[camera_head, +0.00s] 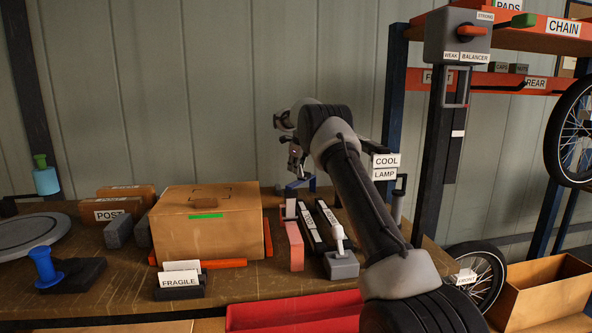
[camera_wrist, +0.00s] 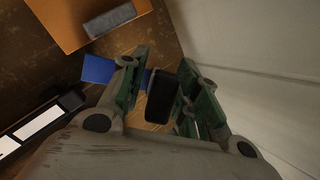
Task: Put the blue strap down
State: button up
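In the wrist view my gripper (camera_wrist: 162,85) points at the bench with its green-padded fingers apart. A black block-like piece (camera_wrist: 160,97) lies between the fingers, with narrow gaps beside it. The blue strap (camera_wrist: 97,69) runs flat from beside this piece, passing behind the left finger and out to the left. Whether the black piece is part of the strap I cannot tell. In the head view my gripper (camera_head: 291,160) is low over the back of the bench, right of the cardboard box. A small blue piece (camera_head: 300,183) shows just under it; the arm hides some of that spot.
The cardboard box (camera_head: 207,228) stands to the left. The wall is right behind.

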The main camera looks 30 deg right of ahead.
jog(key=s+a+r+n, duration=0.4)
jog(key=s+r, duration=0.7)
jog(key=r, duration=0.3)
jog(key=s+a+r+n, duration=0.3)
jog(key=s+n, duration=0.1)
jog(key=s, duration=0.5)
jog(key=s+a+r+n, duration=0.3)
jog(key=s+n, duration=0.1)
jog(key=s, duration=0.4)
jog(key=s+a+f+n+g+y, duration=0.15)
jog(key=s+n, duration=0.25)
jog(key=s, duration=0.5)
jog(key=s+a+f+n+t+h, duration=0.15)
jog(key=s+n, duration=0.35)
jog(key=s, duration=0.5)
jog(key=s+a+f+n+g, duration=0.1)
jog(key=s+f+n, duration=0.3)
jog(key=s, duration=0.4)
jog(key=s+a+f+n+y, duration=0.1)
jog(key=s+f+n, duration=0.3)
jog(key=s, duration=0.5)
jog(key=shift+a+f+g, duration=0.4)
jog(key=shift+a+f, duration=0.05)
jog(key=shift+f, duration=0.15)
